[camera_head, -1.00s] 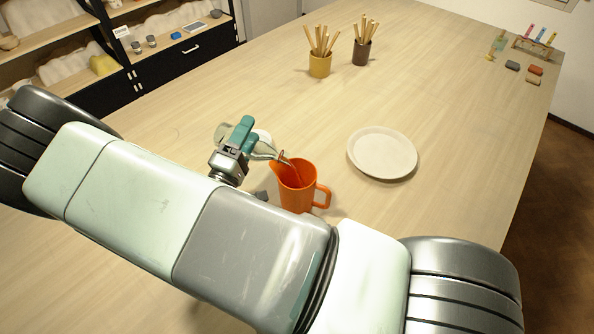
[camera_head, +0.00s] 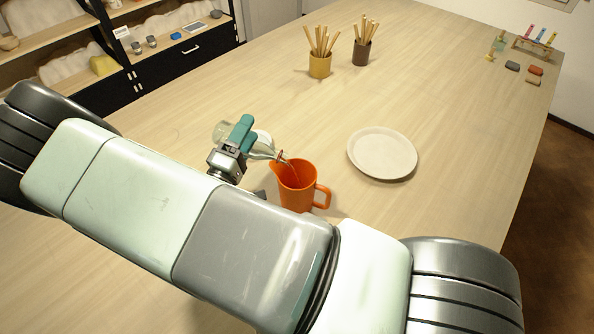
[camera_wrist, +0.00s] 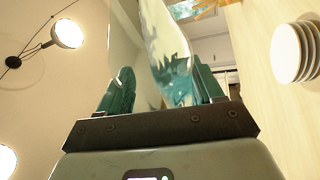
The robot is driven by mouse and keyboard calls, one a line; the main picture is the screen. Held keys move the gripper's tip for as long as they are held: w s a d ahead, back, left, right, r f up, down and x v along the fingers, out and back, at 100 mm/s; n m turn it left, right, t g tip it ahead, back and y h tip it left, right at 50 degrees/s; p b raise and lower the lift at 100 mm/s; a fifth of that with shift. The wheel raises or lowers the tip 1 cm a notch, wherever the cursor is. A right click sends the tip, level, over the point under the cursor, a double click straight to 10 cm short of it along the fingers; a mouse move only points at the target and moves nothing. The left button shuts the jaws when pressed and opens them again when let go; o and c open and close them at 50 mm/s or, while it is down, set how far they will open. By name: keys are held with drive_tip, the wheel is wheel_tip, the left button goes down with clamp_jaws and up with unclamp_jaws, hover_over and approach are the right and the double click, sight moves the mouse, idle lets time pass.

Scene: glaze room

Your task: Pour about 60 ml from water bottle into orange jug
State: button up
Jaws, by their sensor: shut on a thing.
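The clear water bottle (camera_head: 262,149) is held tilted, almost level, with its neck pointing right over the orange jug. My gripper (camera_head: 243,133), with teal fingers, is shut on the bottle's body. The orange jug (camera_head: 297,189) stands upright on the table, handle to the right. The bottle's mouth is above the jug's left rim, and a thin streak at the mouth looks like water entering the jug. The level inside the jug is hard to tell. In the wrist view the bottle (camera_wrist: 168,50) shows between the fingers, with bluish water in it.
A pale round plate (camera_head: 382,153) lies right of the jug. A yellow cup (camera_head: 320,66) and a dark cup (camera_head: 361,52) of wooden sticks stand farther back. My arm crosses the foreground. The middle of the table is clear.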

sight(245, 144)
drive_tip(key=f+n, duration=0.1)
drive_tip(key=f+n+y, duration=0.1)
drive_tip(key=n, duration=0.1)
drive_tip(key=shift+a+f, duration=0.2)
drive_tip(key=shift+f, duration=0.1)
drive_tip(key=shift+w+a+f+n+t+y, duration=0.15)
drive_tip(key=shift+n+t+y, duration=0.1)
drive_tip(key=shift+n, duration=0.35)
drive_tip(key=shift+a+f+n+t+y, duration=0.15)
drive_tip(key=shift+n+y, duration=0.1)
drive_tip(key=shift+n, duration=0.35)
drive_tip(key=shift+w+a+r+n, duration=0.1)
drive_tip(key=shift+a+r+n, duration=0.05)
drive_tip(key=shift+r+n, duration=0.5)
drive_tip(key=shift+f+n+y, duration=0.4)
drive_tip(key=shift+n, duration=0.05)
drive_tip(key=shift+f, duration=0.1)
